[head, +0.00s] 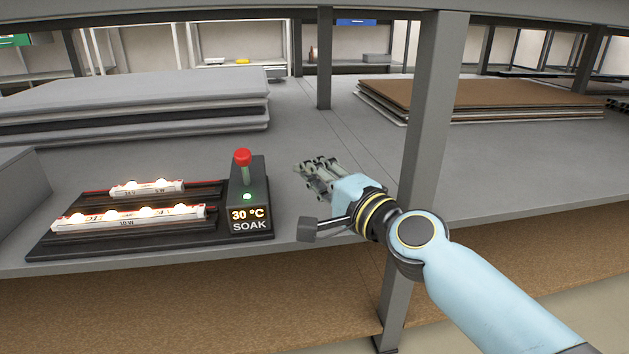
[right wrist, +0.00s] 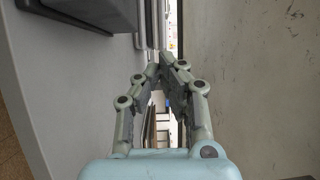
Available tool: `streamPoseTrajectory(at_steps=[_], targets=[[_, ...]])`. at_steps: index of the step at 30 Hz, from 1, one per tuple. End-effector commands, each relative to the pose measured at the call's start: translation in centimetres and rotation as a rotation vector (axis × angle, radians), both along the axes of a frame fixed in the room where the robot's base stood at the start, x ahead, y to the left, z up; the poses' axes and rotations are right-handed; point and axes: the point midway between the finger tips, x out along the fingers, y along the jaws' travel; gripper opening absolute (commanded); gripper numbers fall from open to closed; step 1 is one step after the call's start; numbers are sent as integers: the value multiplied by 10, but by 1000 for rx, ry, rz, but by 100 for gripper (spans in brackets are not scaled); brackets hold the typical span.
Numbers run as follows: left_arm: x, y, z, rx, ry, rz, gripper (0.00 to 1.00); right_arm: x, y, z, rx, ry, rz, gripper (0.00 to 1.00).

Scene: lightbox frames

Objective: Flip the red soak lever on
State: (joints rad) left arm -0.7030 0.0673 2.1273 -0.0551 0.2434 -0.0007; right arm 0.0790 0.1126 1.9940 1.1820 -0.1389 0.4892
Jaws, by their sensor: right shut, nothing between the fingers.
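The red soak lever (head: 243,158) has a red ball knob and stands upright on top of a black control box (head: 262,190) in the head view. The box shows a lit green light (head: 247,196) and a display reading 30 °C and SOAK. My right gripper (head: 304,171) is to the right of the box and lever, apart from them, with its fingers pointing left. In the right wrist view its fingertips (right wrist: 167,62) come together, shut with nothing between them. My left gripper is in neither view.
A black rack with lit light bars (head: 130,216) lies left of the box. A grey post (head: 433,120) stands close to my right arm. Stacked grey sheets (head: 130,105) and brown sheets (head: 480,93) lie farther back. The shelf (head: 310,130) between them is clear.

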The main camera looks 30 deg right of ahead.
Motion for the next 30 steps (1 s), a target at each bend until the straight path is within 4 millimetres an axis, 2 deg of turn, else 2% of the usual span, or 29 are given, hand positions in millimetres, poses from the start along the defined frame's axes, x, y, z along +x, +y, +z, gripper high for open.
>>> streamPoseTrajectory(at_steps=[8,24,26,28,30], targets=[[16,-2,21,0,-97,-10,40,-6,-1,-3,-1,0,1,0],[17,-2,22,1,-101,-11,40,-7,-1,-4,0,2,0,0],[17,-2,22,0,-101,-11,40,-12,-1,-11,0,17,0,0],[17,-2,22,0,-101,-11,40,-26,-1,-28,2,59,0,0],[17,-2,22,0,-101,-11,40,-53,0,-56,-3,128,-2,0]])
